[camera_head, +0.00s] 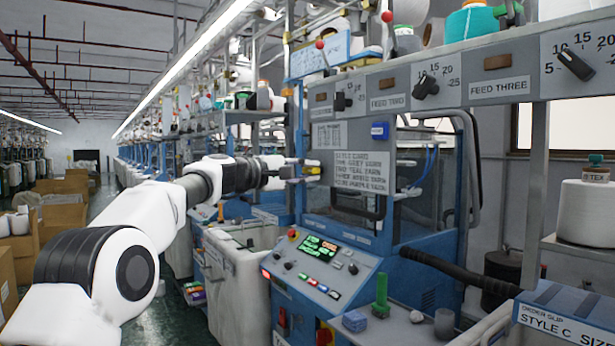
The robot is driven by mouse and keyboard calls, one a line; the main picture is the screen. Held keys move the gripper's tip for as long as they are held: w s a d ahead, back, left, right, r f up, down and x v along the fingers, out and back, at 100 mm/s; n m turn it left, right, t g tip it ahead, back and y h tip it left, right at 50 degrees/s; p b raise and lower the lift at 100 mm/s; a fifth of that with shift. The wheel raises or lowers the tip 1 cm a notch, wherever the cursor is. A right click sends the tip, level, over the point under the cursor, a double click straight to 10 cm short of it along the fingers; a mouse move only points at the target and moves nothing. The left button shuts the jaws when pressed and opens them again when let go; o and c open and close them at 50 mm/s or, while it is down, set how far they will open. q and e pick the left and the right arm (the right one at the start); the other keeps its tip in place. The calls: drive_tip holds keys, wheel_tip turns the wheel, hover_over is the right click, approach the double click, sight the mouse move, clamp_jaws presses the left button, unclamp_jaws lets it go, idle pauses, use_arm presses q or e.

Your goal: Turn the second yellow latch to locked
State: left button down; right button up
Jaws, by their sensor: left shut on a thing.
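My left arm reaches in from the left, and my left gripper (300,171) is at the left edge of the knitting machine's front, level with the printed card. It is shut on a small yellow latch (313,171), of which only a bit shows at the fingertips. The fingers hide most of the latch, so I cannot tell which way it is turned. No other yellow latch shows clearly. My right gripper is not in view.
The printed card (361,171) hangs just right of the gripper. Below are a control panel (318,268) with a lit screen and a pale bin (238,262). Feed dials (426,86) line the rail above. A green peg (381,291) stands on the front ledge.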

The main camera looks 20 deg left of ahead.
use_arm(q)
drive_tip(key=shift+m, duration=0.3)
drive_tip(key=c, duration=1.2)
unclamp_jaws()
drive_tip(key=shift+o, duration=0.4)
drive_tip(key=shift+w+a, duration=0.1)
drive_tip(key=v, duration=1.2)
drive_tip(key=shift+f, duration=0.15)
